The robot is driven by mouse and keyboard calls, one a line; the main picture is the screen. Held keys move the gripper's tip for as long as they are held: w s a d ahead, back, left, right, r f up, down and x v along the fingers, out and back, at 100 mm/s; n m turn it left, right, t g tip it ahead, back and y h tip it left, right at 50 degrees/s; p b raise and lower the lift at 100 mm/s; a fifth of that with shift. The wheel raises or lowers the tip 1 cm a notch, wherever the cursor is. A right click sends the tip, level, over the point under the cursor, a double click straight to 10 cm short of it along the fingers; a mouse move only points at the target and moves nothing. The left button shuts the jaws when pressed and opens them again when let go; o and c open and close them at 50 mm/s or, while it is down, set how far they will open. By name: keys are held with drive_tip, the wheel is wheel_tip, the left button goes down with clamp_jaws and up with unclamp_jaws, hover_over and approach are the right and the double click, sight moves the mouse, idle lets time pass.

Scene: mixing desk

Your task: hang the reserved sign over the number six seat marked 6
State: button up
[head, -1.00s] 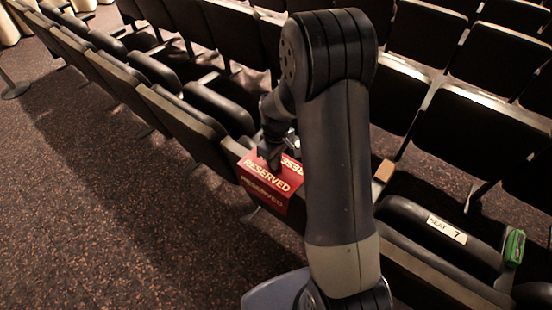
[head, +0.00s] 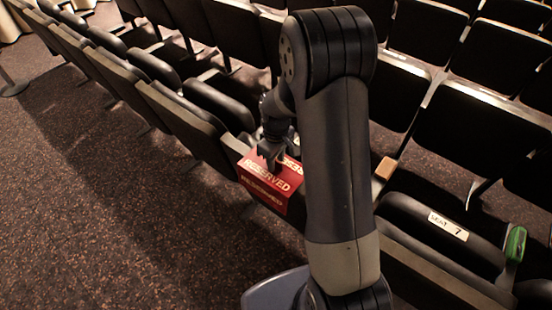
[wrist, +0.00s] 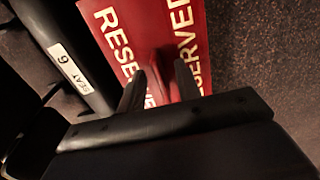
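The red reserved sign (head: 270,192), a folded two-panel card, sits astride the top edge of a dark seat back in the head view. In the wrist view its two lettered panels (wrist: 110,30) slope to either side of the fold. A white label reading SEAT 6 (wrist: 68,68) shows on the seat at left. My gripper (head: 270,160) is at the sign's top. The seat back's edge under the sign is mostly hidden.
A seat labelled SEAT 7 (head: 448,227) is at right, with a green object (head: 515,244) on its armrest. A wooden armrest end (head: 386,168) lies behind my arm. More dark seat rows fill the back. Carpeted floor (head: 130,220) at left is clear.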

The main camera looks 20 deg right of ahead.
wheel_tip(320, 180, up, 11)
idle(0.5)
drive_tip(key=shift+f, duration=0.1)
wheel_tip(320, 180, down, 10)
drive_tip(key=shift+f, duration=0.25)
drive_tip(key=shift+r+p, duration=1.25)
drive_tip(key=shift+r, duration=0.25)
drive_tip(key=shift+f, duration=0.15)
